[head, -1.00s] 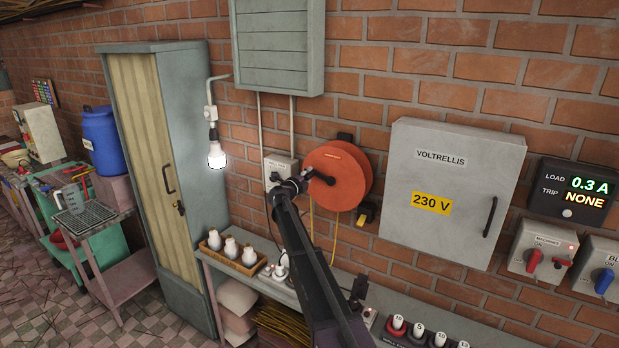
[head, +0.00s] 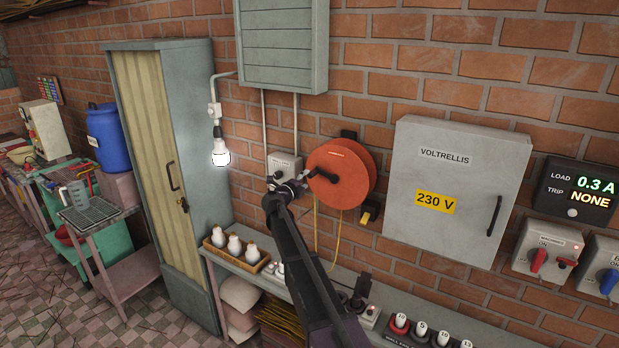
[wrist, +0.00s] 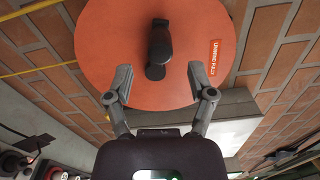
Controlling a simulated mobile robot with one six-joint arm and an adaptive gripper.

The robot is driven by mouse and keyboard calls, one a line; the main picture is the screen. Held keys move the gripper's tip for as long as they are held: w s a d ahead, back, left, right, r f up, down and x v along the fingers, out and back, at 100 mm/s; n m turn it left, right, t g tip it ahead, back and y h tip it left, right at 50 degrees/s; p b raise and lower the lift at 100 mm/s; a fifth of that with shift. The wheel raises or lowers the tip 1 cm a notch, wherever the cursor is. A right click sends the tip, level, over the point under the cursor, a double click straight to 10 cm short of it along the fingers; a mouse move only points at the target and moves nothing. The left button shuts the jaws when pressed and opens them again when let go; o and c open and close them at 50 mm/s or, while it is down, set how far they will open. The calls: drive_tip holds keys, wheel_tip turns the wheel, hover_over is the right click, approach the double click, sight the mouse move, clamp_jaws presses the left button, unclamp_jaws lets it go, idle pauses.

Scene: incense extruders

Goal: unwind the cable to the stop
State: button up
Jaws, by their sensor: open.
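The orange cable reel (head: 338,175) is mounted on the brick wall, left of the grey cabinet. In the wrist view its round face (wrist: 110,50) fills the upper middle, with a dark crank handle (wrist: 160,48) and a label reading "UNWIND FULLY" (wrist: 213,57). My gripper (wrist: 160,78) is open and empty, its two fingers spread just short of the handle. In the head view my gripper (head: 303,184) is at the left edge of the reel. Yellow cable (head: 337,238) hangs below the reel. A yellow and black piece (head: 369,213) sits at the reel's lower right.
The grey "VOLTRELLIS" cabinet (head: 455,190) stands out from the wall at right. A wall socket box (head: 284,167) is behind my gripper. A shelf below holds a basket of white bulbs (head: 237,247). A lit bulb (head: 220,152) hangs at left.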

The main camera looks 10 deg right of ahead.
drive_tip(key=shift+v, duration=2.95)
drive_tip(key=shift+c, duration=0.2)
drive_tip(key=shift+d, duration=0.15)
drive_tip(key=c, duration=0.7)
drive_tip(key=shift+d+f+m+g, duration=0.2)
drive_tip(key=shift+d+m+g, duration=0.1)
clamp_jaws()
drive_tip(key=s+d+f+m+g+y+p, duration=0.2)
drive_tip(key=s+d+f+m+g+y, duration=0.15)
drive_tip(key=d+f+m+y, duration=0.55)
drive_tip(key=s+d+f+m+g+y+p, duration=0.1)
drive_tip(key=s+d+f+m+g+y, duration=0.3)
drive_tip(key=d+m, duration=0.55)
drive_tip(key=s+d+r+m+t+y+p, duration=0.1)
drive_tip(key=d+r+m+t+y, duration=0.2)
drive_tip(key=r+m+y, duration=0.3)
drive_tip(key=s+d+r+m+t+y+p, duration=0.1)
drive_tip(key=d+r+m+t+y, duration=0.3)
drive_tip(key=r+m, duration=0.5)
wheel_tip(320, 180, up, 4)
drive_tip(key=shift+s+f+t+y+p, duration=0.1)
drive_tip(key=shift+s+t+y+p, duration=0.35)
drive_tip(key=shift+y, duration=0.75)
